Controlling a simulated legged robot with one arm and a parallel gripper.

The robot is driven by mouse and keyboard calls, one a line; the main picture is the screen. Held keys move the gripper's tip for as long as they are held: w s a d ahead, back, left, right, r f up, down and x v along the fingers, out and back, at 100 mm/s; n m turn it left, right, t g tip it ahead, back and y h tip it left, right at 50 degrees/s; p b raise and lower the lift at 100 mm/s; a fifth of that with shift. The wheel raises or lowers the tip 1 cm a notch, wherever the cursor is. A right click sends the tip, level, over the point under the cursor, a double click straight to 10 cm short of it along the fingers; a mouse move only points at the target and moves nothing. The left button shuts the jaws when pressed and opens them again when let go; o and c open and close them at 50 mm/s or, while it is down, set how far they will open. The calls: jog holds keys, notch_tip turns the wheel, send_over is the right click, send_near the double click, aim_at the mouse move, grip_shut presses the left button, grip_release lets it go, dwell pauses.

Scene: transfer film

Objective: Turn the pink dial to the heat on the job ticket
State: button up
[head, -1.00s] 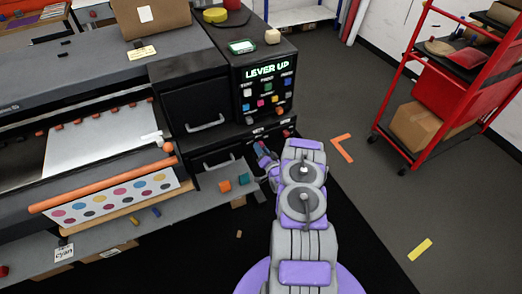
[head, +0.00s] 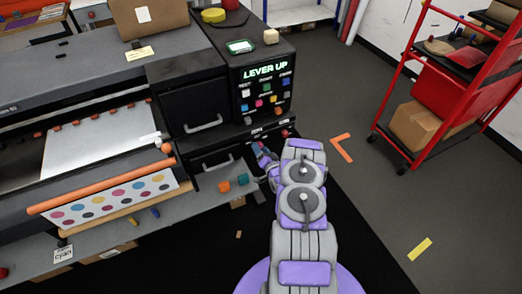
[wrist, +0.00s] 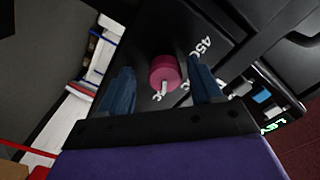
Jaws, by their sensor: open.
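The pink dial (wrist: 163,70) sits on a dark panel in the wrist view, with a white pointer mark toward the picture's bottom. White printed numbers surround it; one starts with 45 (wrist: 207,47), and others are partly hidden. My gripper (wrist: 162,78) is open, with one blue finger on each side of the dial; I cannot tell if either touches it.
The lit screen (head: 265,70) reads LEVER UP above several coloured buttons. Orange and teal blocks (head: 242,179) lie on the ledge left of my gripper. A red cart (head: 430,85) stands at the right, with clear floor before it.

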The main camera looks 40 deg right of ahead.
jog(key=shift+a, duration=0.15)
jog(key=p+v, duration=0.4)
jog(key=v, duration=1.3)
jog(key=shift+s, duration=0.15)
jog(key=shift+f, duration=0.1)
